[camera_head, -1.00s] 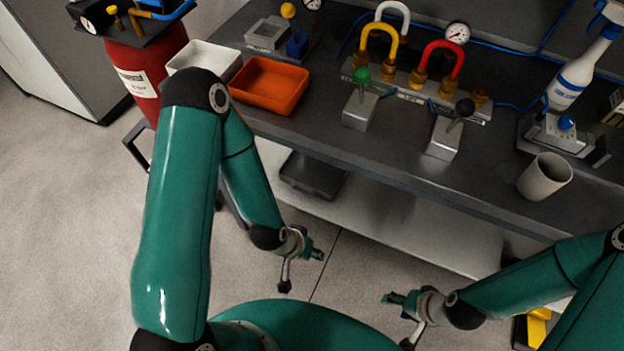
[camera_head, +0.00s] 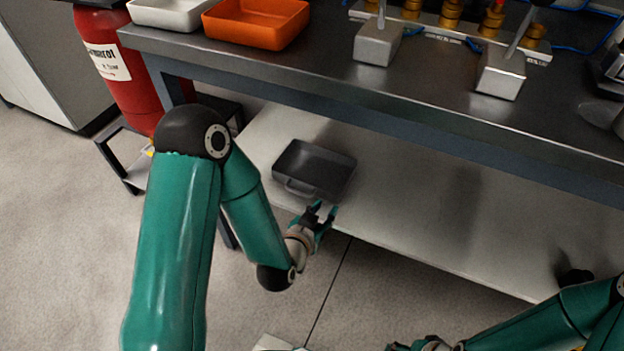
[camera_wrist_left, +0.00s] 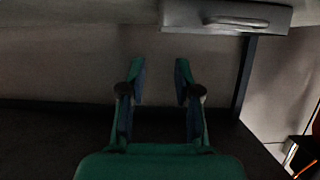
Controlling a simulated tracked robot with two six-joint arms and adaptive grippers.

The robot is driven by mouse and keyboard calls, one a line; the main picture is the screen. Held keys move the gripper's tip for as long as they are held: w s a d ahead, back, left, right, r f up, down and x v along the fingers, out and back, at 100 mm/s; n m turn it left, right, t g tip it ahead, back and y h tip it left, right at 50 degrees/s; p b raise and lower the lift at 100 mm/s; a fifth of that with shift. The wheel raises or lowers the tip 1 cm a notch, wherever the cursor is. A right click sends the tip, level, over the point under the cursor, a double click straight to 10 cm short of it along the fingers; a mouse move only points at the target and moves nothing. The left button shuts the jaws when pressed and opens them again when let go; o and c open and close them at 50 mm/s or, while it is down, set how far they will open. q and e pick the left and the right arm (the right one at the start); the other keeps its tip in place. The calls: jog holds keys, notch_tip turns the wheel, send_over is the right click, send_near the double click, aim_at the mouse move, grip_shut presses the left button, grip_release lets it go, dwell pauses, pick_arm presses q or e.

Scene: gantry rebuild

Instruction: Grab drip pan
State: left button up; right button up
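The drip pan (camera_head: 314,170) is a dark grey, shallow rectangular tray with a handle on its near side. It lies on the pale lower shelf under the workbench. In the left wrist view the pan (camera_wrist_left: 226,17) shows at the upper right with its handle. My left gripper (camera_head: 325,212) is close to the pan's near side at the shelf's front edge, apart from the handle. In the wrist view my left gripper (camera_wrist_left: 160,70) is open with nothing between its fingers. My right gripper (camera_head: 397,347) is at the bottom edge, partly cut off; its opening is unclear.
The pale lower shelf (camera_head: 430,215) is mostly clear right of the pan. The dark benchtop (camera_head: 300,70) overhangs it, with an orange tray (camera_head: 256,38), a white tray (camera_head: 170,14) and metal blocks on top. A red cylinder (camera_head: 135,90) stands at the left.

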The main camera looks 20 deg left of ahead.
aim_at(345, 185)
pick_arm(q)
jog(key=b+x, duration=0.8)
jog(key=x, duration=0.2)
jog(key=shift+w+f, duration=0.2)
jog(key=shift+f, duration=0.05)
jog(key=b+x, duration=0.1)
jog(key=x, duration=0.3)
jog(key=shift+w+f+b, duration=0.25)
jog(key=shift+w+b, duration=0.05)
jog(key=shift+b, duration=0.1)
jog(key=shift+w, duration=0.45)
grip_shut()
